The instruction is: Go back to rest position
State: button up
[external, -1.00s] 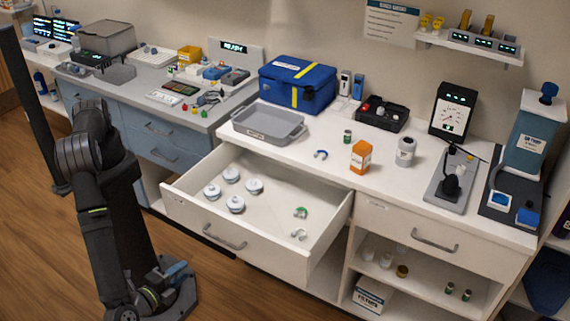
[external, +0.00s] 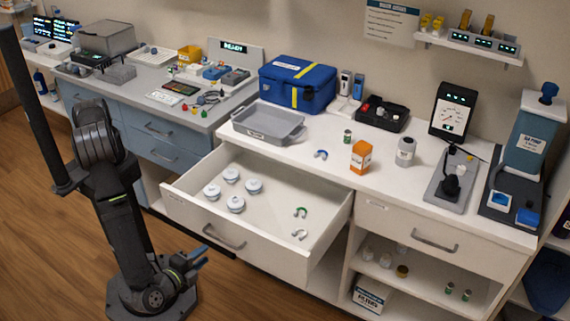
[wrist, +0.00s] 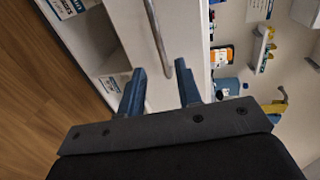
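My gripper (external: 199,259) is low over the floor beside my base, in front of the open drawer (external: 285,208). Its two blue fingers point right, toward the cabinet. In the wrist view my gripper (wrist: 160,88) shows its fingers spread apart with nothing between them. My arm is folded, with its elbow up at the left of the external view.
The open drawer juts toward me and holds several white round-lidded items and two small horseshoe-shaped pieces (external: 300,212). The wood floor (external: 50,240) is clear at left.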

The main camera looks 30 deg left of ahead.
jog(key=x, duration=0.8)
jog(key=shift+w, duration=0.25)
jog(key=shift+s, duration=0.1)
jog(key=v, duration=1.7)
jog(key=shift+s, duration=0.2)
jog(key=x, duration=1.8)
jog(key=shift+w+r, duration=0.15)
jog(key=shift+w, duration=0.05)
dwell(0.6)
